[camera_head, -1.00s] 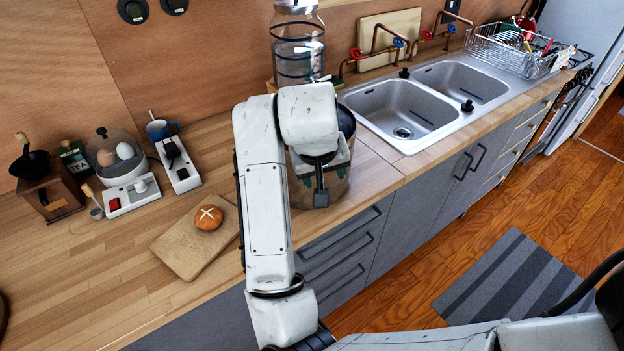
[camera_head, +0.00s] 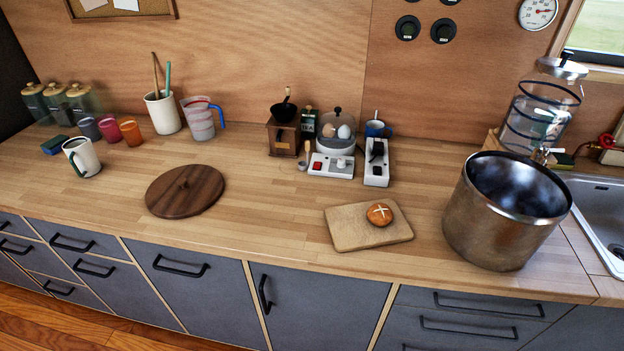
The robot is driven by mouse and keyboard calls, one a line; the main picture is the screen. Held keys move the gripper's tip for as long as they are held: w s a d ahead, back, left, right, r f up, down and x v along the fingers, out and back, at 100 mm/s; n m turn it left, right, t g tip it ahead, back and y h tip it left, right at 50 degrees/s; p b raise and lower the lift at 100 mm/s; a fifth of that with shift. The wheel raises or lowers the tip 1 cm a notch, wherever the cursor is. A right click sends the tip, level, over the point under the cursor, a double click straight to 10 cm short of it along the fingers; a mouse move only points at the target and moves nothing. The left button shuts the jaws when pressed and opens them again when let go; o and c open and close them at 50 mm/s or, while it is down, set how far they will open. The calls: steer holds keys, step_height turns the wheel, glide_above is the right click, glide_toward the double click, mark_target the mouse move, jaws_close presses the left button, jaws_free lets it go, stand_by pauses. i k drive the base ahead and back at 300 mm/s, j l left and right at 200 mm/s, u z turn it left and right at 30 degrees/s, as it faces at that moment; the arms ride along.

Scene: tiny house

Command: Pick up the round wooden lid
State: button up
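The round wooden lid (camera_head: 184,192) lies flat on the wooden countertop (camera_head: 270,228), left of the middle of the view. My gripper and arm are not in view now.
A large metal pot (camera_head: 505,212) stands at the right beside the sink (camera_head: 603,215). A bread roll (camera_head: 380,213) sits on a cutting board (camera_head: 350,228). Behind the lid are a white mug (camera_head: 82,157), a utensil crock (camera_head: 163,112), a measuring cup (camera_head: 201,120) and a coffee grinder (camera_head: 283,138).

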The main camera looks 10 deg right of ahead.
mark_target(186, 191)
steer(key=i+j, duration=0.1)
steer(key=j, duration=0.35)
steer(key=i+j, duration=0.1)
steer(key=j, duration=0.35)
steer(key=i+j, duration=0.1)
steer(key=j, duration=0.35)
steer(key=i+j, duration=0.1)
steer(key=j, duration=0.35)
steer(key=i+j, duration=0.1)
steer(key=j, duration=0.35)
steer(key=l+z, duration=0.05)
